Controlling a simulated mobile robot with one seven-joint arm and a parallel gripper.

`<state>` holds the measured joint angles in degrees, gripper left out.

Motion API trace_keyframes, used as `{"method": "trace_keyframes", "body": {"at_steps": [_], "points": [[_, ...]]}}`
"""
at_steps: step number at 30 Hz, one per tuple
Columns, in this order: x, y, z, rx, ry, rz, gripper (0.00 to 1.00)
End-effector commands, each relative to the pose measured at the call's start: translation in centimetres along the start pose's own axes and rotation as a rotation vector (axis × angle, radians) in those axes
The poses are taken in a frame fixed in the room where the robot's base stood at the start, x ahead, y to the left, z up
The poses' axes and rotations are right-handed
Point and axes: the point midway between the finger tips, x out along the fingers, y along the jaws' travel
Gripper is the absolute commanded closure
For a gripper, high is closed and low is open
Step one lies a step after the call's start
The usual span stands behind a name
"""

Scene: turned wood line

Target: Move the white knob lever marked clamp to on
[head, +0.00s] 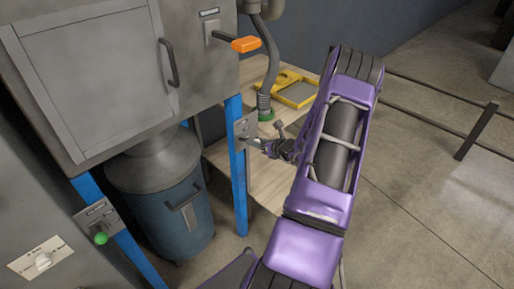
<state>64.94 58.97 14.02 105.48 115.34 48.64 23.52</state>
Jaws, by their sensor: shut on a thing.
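Whether the lever stands at on or off cannot be told.
An orange-handled lever (245,44) is on the grey cabinet above. A green-knobbed lever (101,238) and a white rotary knob (43,260) are at lower left. A blue drum (175,220) stands below. A wooden bench (222,158) with a yellow tray (299,93) and hose (264,100) lies behind my gripper.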

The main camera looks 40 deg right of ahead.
Motion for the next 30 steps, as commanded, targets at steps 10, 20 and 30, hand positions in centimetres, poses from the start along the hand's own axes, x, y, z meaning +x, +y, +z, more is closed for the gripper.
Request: {"method": "trace_keyframes", "body": {"at_steps": [10, 20, 30], "points": [[0.4, 0.7, 2.0, -0.005, -0.014, 0.007, 1.0], [0.5, 0.8, 2.1, -0.005, -0.014, 0.009, 1.0], [0.4, 0.8, 2.0, -0.004, -0.011, 0.008, 0.31]]}}
